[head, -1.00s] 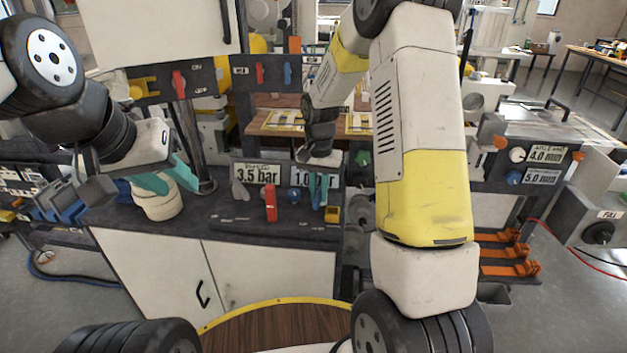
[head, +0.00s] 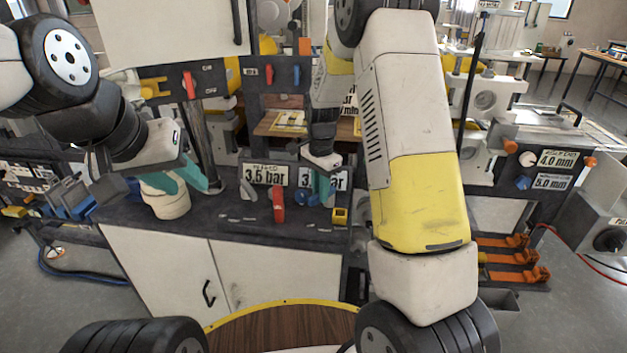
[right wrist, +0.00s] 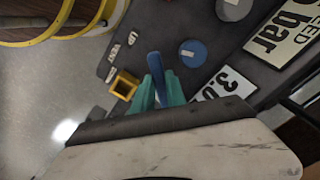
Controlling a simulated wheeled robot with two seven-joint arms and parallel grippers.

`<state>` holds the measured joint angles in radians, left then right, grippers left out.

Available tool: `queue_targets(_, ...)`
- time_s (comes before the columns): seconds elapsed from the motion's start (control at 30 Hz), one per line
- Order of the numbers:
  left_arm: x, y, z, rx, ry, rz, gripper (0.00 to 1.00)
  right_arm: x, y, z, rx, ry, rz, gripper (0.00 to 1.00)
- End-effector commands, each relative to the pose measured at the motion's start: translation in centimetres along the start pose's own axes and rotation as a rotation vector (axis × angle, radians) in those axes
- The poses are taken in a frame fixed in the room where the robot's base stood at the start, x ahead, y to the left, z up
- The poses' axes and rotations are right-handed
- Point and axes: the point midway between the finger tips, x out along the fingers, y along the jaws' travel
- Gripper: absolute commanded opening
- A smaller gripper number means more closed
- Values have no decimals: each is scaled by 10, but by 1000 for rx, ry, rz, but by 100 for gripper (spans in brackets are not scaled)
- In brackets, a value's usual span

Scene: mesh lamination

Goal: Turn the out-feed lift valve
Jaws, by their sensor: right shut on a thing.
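The blue valve lever (right wrist: 157,70) stands between the teal fingers of my right gripper (right wrist: 159,92) in the right wrist view. The gripper is shut on it. In the head view my right gripper (head: 323,188) is over the console's right part, and the lever is mostly hidden by the fingers. Behind it a pressure plate (head: 340,180) is partly covered; in the right wrist view this plate (right wrist: 224,84) reads about 3.0. My left gripper (head: 184,180) is at the left with its teal fingers spread apart, in front of a cream cylinder (head: 168,205).
A red lever (head: 278,206), a grey lever (head: 248,190) and a round blue knob (right wrist: 192,53) are left of my right gripper in the head view. A 3.5 bar plate (head: 264,174) stands behind. A yellow square piece (head: 340,215) is close on the right.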

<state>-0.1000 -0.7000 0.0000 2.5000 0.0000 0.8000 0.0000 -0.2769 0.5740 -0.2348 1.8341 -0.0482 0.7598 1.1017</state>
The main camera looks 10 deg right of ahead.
Motion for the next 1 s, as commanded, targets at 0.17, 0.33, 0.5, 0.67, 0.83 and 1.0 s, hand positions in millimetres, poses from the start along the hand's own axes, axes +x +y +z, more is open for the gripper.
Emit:
queue_targets(0.17,0,0,0,0,0,0,36,-1,-1,0,9,0,-3,0)
queue_targets(0.33,0,0,0,0,0,0,36,-1,-1,0,8,0,-3,0)
queue_targets(0.5,0,0,0,0,0,0,36,0,-1,0,7,0,-3,38)
queue_targets(0.67,0,0,0,0,0,0,36,0,-1,0,6,0,-2,38)
queue_targets(0.83,0,0,0,0,0,0,36,-2,-1,0,5,0,-2,38)
queue_targets(1.0,0,0,0,0,0,0,36,-24,-2,0,5,2,-6,38)
